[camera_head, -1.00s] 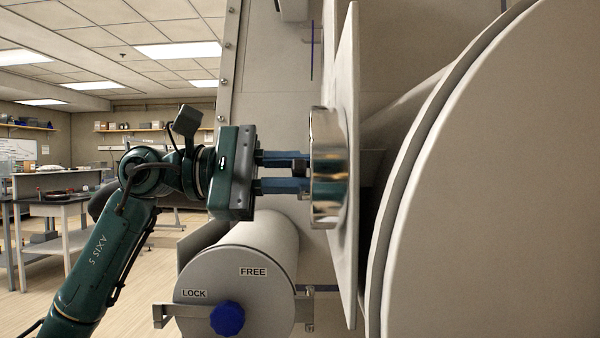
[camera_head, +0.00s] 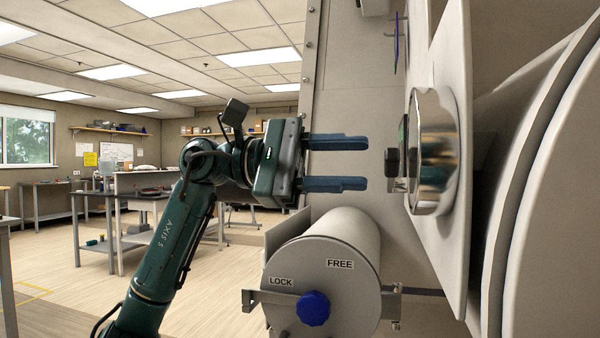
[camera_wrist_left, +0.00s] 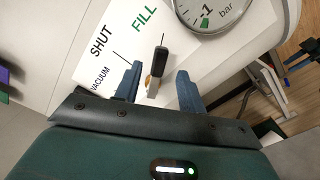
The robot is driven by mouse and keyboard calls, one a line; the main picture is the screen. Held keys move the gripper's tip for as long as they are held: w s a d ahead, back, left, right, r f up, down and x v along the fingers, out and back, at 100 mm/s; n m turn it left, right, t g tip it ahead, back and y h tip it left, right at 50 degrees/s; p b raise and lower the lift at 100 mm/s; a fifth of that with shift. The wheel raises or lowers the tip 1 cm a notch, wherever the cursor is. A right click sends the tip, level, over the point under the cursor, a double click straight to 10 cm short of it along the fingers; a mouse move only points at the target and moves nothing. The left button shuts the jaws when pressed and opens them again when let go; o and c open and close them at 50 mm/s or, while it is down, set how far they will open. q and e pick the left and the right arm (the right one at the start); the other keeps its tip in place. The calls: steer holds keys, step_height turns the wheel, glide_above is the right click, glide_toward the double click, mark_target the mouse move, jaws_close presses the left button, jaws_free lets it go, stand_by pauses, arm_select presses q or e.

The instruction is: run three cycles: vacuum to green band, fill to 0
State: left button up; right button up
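My left gripper (camera_head: 366,163) is open and empty, its two blue fingers apart. A dark valve lever (camera_head: 391,162) stands out from the panel, just right of the fingertips with a gap. In the left wrist view the lever (camera_wrist_left: 158,65) shows beyond and between the open fingers (camera_wrist_left: 160,80). Labels VACUUM, SHUT and FILL (camera_wrist_left: 144,20) surround it; I cannot tell which it points at. The chrome-rimmed gauge (camera_head: 437,150) is edge-on in the head view. In the wrist view the gauge (camera_wrist_left: 212,12) shows "-1 bar" and a green patch; its needle is not readable.
The white panel (camera_head: 448,60) stands right of the lever. A grey cylinder (camera_head: 335,240) with a blue knob (camera_head: 314,308) and LOCK/FREE labels sits below the gripper. A large round port door (camera_head: 560,200) fills the right side. Benches (camera_head: 125,200) stand far left.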

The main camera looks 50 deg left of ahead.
arm_select(q)
steer(key=b+v, duration=0.1)
steer(key=v, duration=0.6)
steer(key=shift+s, duration=0.15)
arm_select(e)
steer(key=f, duration=0.1)
steer(key=a+f+n, duration=0.1)
steer(key=shift+w+f+g, duration=0.3)
steer(key=shift+f, duration=0.05)
arm_select(q)
steer(key=shift+a, duration=0.1)
arm_select(e)
steer(key=shift+d+r, duration=0.1)
steer(key=shift+r, duration=0.15)
steer(key=shift+f, duration=0.1)
stand_by(1.1)
